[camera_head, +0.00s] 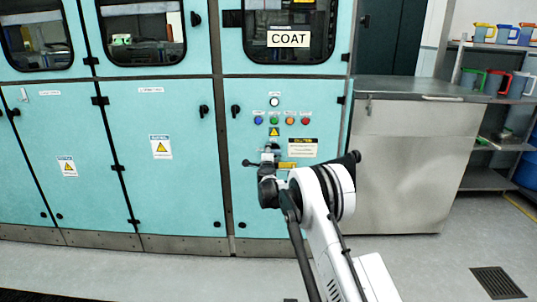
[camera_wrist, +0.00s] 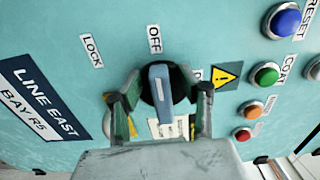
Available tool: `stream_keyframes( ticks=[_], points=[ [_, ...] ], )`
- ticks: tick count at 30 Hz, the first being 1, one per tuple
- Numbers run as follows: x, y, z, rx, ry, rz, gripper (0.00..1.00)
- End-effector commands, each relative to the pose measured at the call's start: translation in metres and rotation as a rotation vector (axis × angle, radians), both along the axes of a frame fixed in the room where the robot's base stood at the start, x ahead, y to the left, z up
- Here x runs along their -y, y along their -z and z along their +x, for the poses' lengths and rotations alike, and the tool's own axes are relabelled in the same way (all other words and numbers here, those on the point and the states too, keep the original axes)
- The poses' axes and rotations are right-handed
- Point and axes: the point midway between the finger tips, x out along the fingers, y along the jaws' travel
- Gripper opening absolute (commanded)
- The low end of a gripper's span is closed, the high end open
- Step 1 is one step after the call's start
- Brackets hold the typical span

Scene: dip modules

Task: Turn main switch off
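The main switch (camera_wrist: 160,84) shows in the wrist view as a grey-blue handle on a dark round base, mounted on the teal panel. The handle's far end points up in the picture, towards the OFF label (camera_wrist: 154,39). My gripper (camera_wrist: 163,100) is open, with one finger on each side of the handle and a visible gap on both sides. Another label is mostly hidden behind the right finger. In the head view my gripper (camera_head: 266,157) is close to the cabinet front, and the switch cannot be made out there.
A LOCK label (camera_wrist: 91,50) is left of the switch. A warning sign (camera_wrist: 226,75) and several push buttons, including a green one (camera_wrist: 265,74), are to the right. A COAT sign (camera_head: 289,39) is above. A steel cabinet (camera_head: 400,170) stands right of the teal cabinets.

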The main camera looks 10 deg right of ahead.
Motion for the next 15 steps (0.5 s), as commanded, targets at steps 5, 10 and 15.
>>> stream_keyframes(
  ticks=[5,10,15],
  points=[
    [0.000,0.000,0.000,0.000,0.001,0.001,0.36],
    [-0.001,0.000,-0.006,0.000,0.000,0.001,0.36],
    [-0.005,0.000,-0.028,0.000,0.000,0.001,0.36]
  ],
)
